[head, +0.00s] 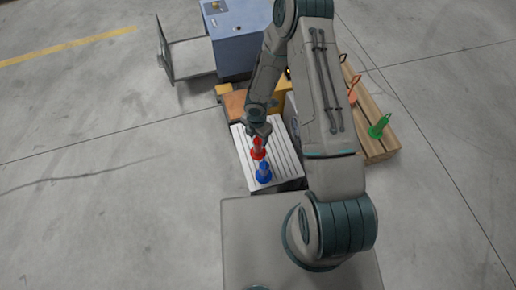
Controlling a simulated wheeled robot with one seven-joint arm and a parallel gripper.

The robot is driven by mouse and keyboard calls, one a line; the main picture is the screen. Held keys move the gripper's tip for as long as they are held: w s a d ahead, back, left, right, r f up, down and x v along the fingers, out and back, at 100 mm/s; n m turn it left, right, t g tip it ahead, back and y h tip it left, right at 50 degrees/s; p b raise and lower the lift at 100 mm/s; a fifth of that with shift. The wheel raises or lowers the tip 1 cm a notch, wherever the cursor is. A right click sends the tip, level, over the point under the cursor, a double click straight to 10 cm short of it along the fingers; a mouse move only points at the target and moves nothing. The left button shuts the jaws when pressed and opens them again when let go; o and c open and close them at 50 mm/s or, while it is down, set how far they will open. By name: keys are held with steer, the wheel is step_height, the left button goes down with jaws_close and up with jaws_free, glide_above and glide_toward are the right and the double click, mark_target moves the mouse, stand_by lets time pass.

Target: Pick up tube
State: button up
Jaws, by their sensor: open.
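A red piece (258,153) and a blue piece (264,174) stand close together on a white ribbed surface (284,165). Each has a wide round base with a narrower part rising from it. Which of them is the tube, I cannot tell. My gripper (258,138) is open, pointing down, right at the top of the red piece. It hides part of that piece, and whether the fingers touch it or surround it is too small to tell.
A wooden block (374,128) at the right carries a green piece (379,127) and an orange one (353,90). A blue-grey cabinet (238,38) with an open door (164,48) stands at the back. The concrete floor at the left is clear.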

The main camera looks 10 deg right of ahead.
mark_target(257, 142)
step_height(257, 142, down, 4)
steer(key=shift+b, duration=0.8)
steer(key=shift+r, duration=0.1)
jaws_close()
